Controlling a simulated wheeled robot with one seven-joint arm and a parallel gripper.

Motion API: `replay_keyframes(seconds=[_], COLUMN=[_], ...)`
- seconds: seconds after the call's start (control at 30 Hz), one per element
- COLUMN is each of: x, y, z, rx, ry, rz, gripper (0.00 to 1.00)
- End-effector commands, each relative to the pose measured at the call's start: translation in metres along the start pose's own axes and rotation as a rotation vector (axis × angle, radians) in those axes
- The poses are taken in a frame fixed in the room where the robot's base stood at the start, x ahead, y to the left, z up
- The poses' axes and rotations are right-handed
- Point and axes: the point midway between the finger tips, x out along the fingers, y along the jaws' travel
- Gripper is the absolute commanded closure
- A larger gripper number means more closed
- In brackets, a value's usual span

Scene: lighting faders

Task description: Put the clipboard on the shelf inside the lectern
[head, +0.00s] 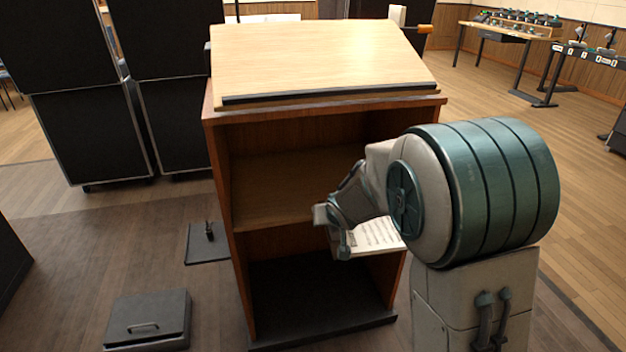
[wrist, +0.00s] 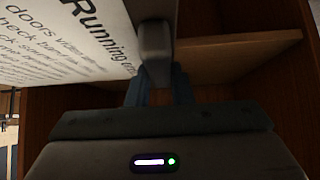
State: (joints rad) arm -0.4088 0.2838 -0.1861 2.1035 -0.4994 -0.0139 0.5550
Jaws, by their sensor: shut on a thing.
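The lectern (head: 222,190) is a wooden cabinet with an open front and a sloped top. Its inner shelf (head: 272,185) is bare where I see it; my arm hides its right part. My gripper (head: 335,228) is at the open front and shut on the clipboard (head: 374,238), whose white printed sheet shows. In the head view the clipboard appears lower than the shelf's front edge, in front of the lower opening. In the wrist view the clipboard (wrist: 65,45) fills the upper left beside my fingers (wrist: 158,88), and the shelf (wrist: 240,50) shows at right.
The lectern's side walls (wrist: 45,115) flank the opening. A dark box with a handle (head: 148,318) and a dark floor plate (head: 207,243) lie left of the lectern. Black panels (head: 75,90) stand behind left. Tables with equipment (head: 510,35) are far right.

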Motion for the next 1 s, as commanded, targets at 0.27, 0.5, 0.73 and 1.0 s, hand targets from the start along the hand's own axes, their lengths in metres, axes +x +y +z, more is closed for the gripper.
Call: replay_keyframes(seconds=[0.27, 0.5, 0.73, 1.0], x=[-0.024, -0.035, -0.035, -0.035], y=[-0.035, -0.056, -0.056, -0.056], z=[-0.041, -0.059, -0.059, -0.059], rx=[-0.038, -0.063, -0.063, -0.063], ry=[0.006, 0.001, 0.002, 0.002], rz=[-0.039, -0.061, -0.061, -0.061], gripper=[1.0, 1.0, 1.0, 1.0])
